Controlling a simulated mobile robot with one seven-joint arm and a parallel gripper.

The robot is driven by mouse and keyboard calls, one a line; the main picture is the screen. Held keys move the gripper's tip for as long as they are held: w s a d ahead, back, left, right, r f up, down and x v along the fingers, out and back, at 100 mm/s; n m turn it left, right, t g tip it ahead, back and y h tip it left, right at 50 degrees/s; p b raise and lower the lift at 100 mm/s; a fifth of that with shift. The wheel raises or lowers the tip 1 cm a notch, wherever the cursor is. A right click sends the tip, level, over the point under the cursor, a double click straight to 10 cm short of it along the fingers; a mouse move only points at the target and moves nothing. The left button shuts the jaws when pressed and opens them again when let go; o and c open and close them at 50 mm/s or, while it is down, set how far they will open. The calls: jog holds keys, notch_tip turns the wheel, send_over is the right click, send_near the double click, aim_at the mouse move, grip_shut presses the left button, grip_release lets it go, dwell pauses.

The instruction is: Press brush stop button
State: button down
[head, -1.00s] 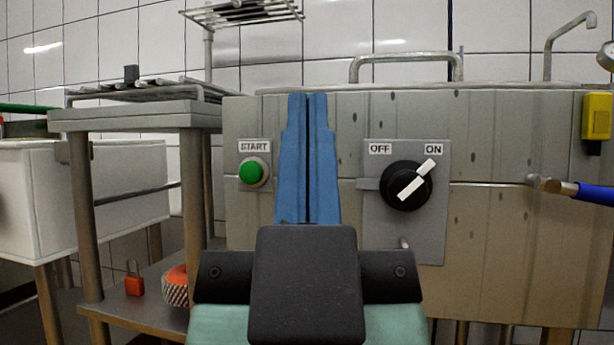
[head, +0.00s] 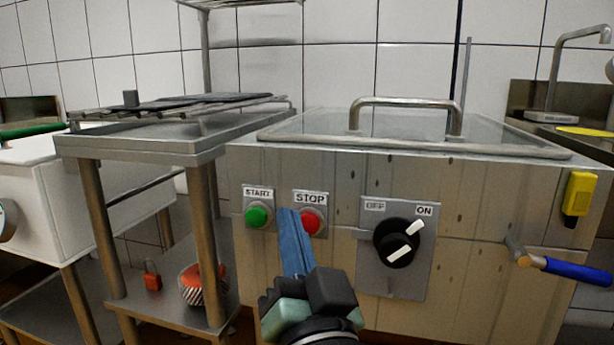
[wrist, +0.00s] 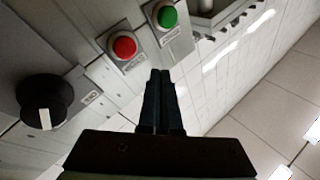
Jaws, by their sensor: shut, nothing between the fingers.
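The red stop button (head: 313,222) sits on the front panel of the steel machine under a STOP label, right of the green start button (head: 258,215). In the head view my gripper (head: 288,212) is shut, its blue fingers pointing up and overlapping the left edge of the red button. In the wrist view the red button (wrist: 123,47) is in clear sight, up and to the left of my shut fingertips (wrist: 160,74), with the green button (wrist: 167,17) above them. The fingers hold nothing. I cannot tell whether they touch the panel.
A black rotary switch (head: 398,242) on a grey plate is right of the buttons, turned towards ON. A blue-handled valve (head: 560,266) sticks out further right. A steel table (head: 140,143) stands left, with a red padlock (head: 152,275) on its lower shelf.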

aim_at(308, 224)
jog(key=s+f+m+g+y+p, duration=0.1)
jog(key=m+p, duration=0.7)
jog(key=p, duration=0.9)
jog(key=s+f+m+g+y+p, duration=0.1)
jog(key=s+m+g+p, duration=0.4)
jog(key=p, duration=1.3)
jog(key=s+m+y, duration=0.1)
jog(key=m, duration=0.3)
jog(key=shift+a+f+y, duration=0.2)
jog(key=shift+f+y, duration=0.2)
jog(key=w+d+b, duration=0.2)
jog(key=w, duration=0.6)
jog(key=shift+w+b, duration=0.3)
jog(key=shift+b, duration=0.1)
jog(key=shift+w+d, duration=0.1)
jog(key=shift+d, duration=0.05)
